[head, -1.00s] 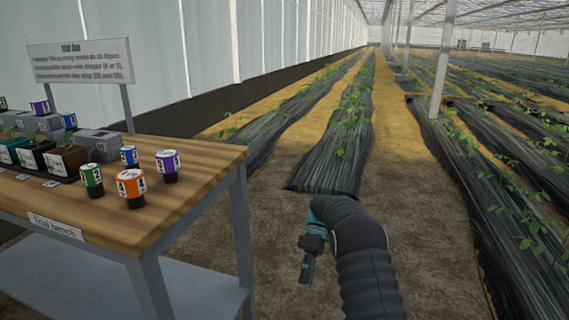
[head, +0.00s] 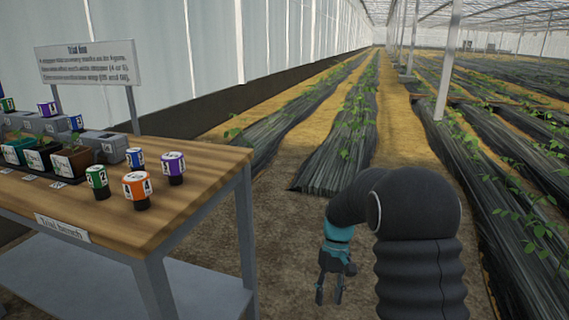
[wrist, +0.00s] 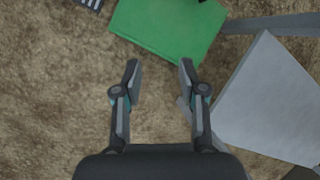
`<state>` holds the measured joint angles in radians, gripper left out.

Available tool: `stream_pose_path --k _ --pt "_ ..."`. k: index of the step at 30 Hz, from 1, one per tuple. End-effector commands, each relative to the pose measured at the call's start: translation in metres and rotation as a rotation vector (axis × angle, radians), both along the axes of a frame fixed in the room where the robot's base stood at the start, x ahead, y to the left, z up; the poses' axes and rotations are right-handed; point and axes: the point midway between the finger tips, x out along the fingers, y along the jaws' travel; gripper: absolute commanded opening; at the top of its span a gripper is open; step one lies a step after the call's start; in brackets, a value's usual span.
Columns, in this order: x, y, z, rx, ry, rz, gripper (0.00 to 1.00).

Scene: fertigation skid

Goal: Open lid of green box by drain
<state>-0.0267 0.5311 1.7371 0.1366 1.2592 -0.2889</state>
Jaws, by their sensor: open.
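A flat green surface, apparently the top of the green box (wrist: 170,27), shows at the top of the wrist view, cut off by the frame edge. A small dark part lies at its upper right edge. My gripper (wrist: 160,70) is open and empty, its fingertips apart just below the near edge of the green surface in the picture. In the head view my gripper (head: 329,298) hangs pointing down over bare soil, right of the bench. The green box is not visible in the head view. A handle or hinge cannot be made out.
A striped dark piece, possibly the drain grate (wrist: 90,3), shows at the wrist view's top left. The bench's grey lower shelf (wrist: 270,105) lies close on the right there. The trial bench (head: 185,205) with pots and coloured droppers stands left; soil ahead is open.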

Motion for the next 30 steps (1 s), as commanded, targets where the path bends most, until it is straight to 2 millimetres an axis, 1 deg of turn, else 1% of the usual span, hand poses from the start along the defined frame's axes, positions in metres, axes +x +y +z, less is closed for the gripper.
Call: stream_pose_path --k 1,3,12,22,30 --pt "-0.007 -0.002 0.011 -0.015 -0.028 -0.019 0.41" --pt "-0.017 -0.005 0.023 -0.035 -0.063 -0.047 0.41" --pt "-0.059 -0.017 0.069 -0.094 -0.215 -0.148 0.41" --pt "-0.112 -0.027 0.11 -0.126 -0.376 -0.226 0.41" --pt "-0.157 -0.034 0.135 -0.135 -0.502 -0.258 0.41"
